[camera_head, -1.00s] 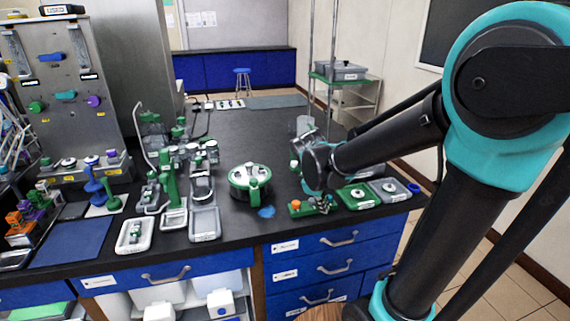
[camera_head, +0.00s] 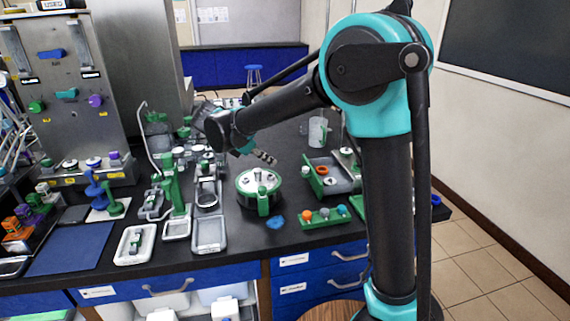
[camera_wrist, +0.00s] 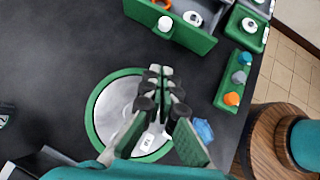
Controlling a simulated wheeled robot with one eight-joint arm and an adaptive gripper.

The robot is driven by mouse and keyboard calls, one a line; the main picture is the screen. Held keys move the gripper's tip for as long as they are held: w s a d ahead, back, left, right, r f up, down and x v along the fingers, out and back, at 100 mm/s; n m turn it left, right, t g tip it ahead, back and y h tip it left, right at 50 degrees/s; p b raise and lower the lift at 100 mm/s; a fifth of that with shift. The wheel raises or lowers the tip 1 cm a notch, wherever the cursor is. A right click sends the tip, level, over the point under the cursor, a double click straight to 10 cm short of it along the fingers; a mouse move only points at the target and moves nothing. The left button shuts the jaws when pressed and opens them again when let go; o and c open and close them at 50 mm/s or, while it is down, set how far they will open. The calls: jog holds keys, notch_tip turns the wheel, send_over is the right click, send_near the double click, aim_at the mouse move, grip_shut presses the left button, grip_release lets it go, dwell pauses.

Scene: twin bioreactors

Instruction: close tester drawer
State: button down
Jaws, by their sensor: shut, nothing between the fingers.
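What looks like the tester drawer is a grey open-topped drawer with a green front (camera_head: 312,177), on the bench right of the round green-rimmed device. In the wrist view its green front (camera_wrist: 195,38) is at the top, with a white knob (camera_wrist: 165,24) on it and small round things inside. The drawer stands pulled out; the tester body behind it is partly hidden by my arm in the head view. My gripper (camera_head: 267,158) is shut and empty in the air, left of the drawer and apart from it. In the wrist view the fingertips (camera_wrist: 160,72) show over the round device.
The round green-rimmed device (camera_head: 258,182) stands below my gripper. Green stands and grey trays (camera_head: 209,235) crowd the left. A clear beaker (camera_head: 317,132) stands behind the drawer.

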jog(key=x, duration=0.9)
jog(key=shift+d+f, duration=0.1)
jog(key=shift+f, duration=0.1)
jog(key=shift+w+d, duration=0.3)
jog(key=shift+d, duration=0.25)
jog(key=shift+w+d, duration=0.35)
jog(key=shift+d, duration=0.15)
jog(key=shift+w+d, duration=0.45)
jog(key=shift+d, duration=0.15)
jog(key=w+d, duration=0.1)
jog(key=d, duration=0.3)
jog(key=w+d, duration=0.1)
jog(key=d, duration=0.2)
jog(key=w+d, duration=0.1)
jog(key=d, duration=0.3)
jog(key=shift+d+r, duration=0.1)
jog(key=shift+d, duration=0.2)
jog(key=shift+a, duration=0.1)
